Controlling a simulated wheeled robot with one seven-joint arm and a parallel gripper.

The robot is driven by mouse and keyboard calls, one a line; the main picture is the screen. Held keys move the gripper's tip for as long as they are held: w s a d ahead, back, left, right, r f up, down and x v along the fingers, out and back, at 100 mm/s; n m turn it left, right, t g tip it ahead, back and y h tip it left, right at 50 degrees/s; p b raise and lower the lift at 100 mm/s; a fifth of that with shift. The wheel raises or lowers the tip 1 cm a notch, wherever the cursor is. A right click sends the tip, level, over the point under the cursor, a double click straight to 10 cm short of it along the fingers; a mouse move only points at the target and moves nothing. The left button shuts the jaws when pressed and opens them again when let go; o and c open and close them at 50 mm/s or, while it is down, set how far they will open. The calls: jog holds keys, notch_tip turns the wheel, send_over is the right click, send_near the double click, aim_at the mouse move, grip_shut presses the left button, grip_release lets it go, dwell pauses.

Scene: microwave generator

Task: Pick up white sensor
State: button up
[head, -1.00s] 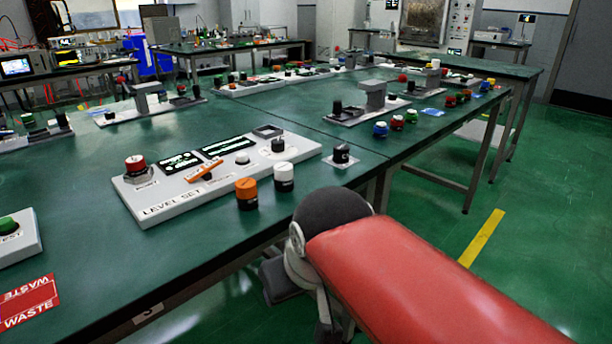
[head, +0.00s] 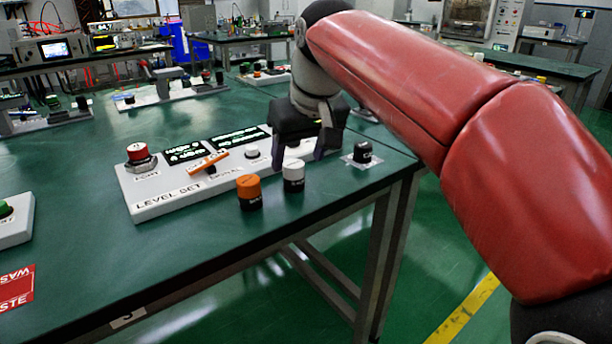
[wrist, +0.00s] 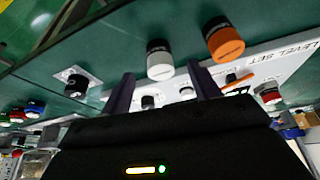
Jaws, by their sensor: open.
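The white sensor (head: 293,176) is a short upright cylinder with a white top and a black base. It stands on the green table in front of the LEVEL SET panel, right of an orange-topped cylinder (head: 249,191). My gripper (head: 299,153) points down over the panel's right end, just behind the white sensor and apart from it. Its fingers are open with nothing between them. In the wrist view, the white sensor (wrist: 160,60) appears beyond and between the two fingertips (wrist: 161,74). My gripper hides the panel's right part in the head view.
The LEVEL SET panel (head: 150,207) carries a red knob (head: 138,152), displays and an orange lever (head: 208,162). A black knob on a small white plate (head: 362,152) stands to the right near the table edge.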

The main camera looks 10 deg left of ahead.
aim_at(295, 165)
jog(key=x, duration=0.5)
jog(key=shift+w+a+f, duration=0.1)
jog(key=shift+w+a, duration=0.1)
jog(key=shift+w, duration=0.1)
jog(key=c, duration=1.1)
jog(key=shift+r, duration=0.25)
